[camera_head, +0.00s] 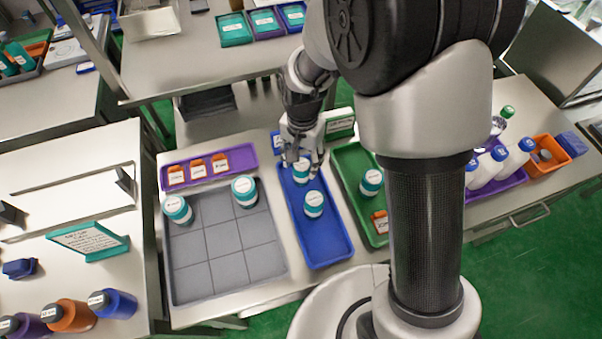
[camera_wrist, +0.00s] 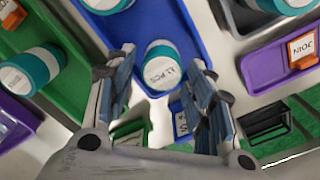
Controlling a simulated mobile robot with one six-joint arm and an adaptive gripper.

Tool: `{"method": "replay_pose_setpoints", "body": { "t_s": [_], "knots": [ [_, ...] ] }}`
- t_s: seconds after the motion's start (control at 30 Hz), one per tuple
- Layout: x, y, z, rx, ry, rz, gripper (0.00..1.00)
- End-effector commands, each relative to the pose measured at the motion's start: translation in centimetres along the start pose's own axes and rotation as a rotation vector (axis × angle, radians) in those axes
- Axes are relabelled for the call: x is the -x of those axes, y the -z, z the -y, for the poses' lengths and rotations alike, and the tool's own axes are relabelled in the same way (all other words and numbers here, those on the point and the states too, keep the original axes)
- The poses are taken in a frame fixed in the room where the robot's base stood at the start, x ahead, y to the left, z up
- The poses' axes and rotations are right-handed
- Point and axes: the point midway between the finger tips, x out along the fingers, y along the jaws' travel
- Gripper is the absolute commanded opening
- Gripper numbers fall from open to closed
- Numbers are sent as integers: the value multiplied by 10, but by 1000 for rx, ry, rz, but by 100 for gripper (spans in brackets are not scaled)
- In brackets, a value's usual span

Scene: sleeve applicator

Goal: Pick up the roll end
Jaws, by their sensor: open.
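Two short teal-and-white rolls stand in the blue tray (camera_head: 323,245). The rear roll (camera_head: 301,171) is partly covered by my gripper (camera_head: 303,160); the front roll (camera_head: 314,204) is clear of it. In the wrist view the rear roll (camera_wrist: 163,68) has a printed white top that seems to read "11 PCS" and lies between my open fingers (camera_wrist: 160,62), with a gap visible at each side. The front roll (camera_wrist: 106,4) is cut off at the top edge there. No label names a roll end that I can read. My gripper holds nothing.
A grey gridded tray (camera_head: 206,265) at left holds two teal rolls (camera_head: 244,190). A green tray (camera_head: 345,160) at right holds another roll (camera_head: 371,182) and an orange item (camera_head: 380,221). A purple tray (camera_head: 237,153) with orange-labelled items lies behind. The blue tray's front is bare.

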Motion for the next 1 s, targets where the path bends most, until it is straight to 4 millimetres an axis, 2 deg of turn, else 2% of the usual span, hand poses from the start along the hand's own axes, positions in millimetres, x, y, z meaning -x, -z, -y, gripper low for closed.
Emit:
{"method": "replay_pose_setpoints", "body": {
  "t_s": [0.03,0.1,0.33,0.6,0.87,1.0],
  "knots": [
    [-9,0,0,0,-1,1,49],
    [-14,0,0,0,0,0,49],
    [-26,0,1,1,-1,0,49],
    [-66,-1,3,1,-1,0,49],
    [-68,0,3,0,0,-1,49],
    [-68,0,3,0,0,-1,40]
  ]
}}
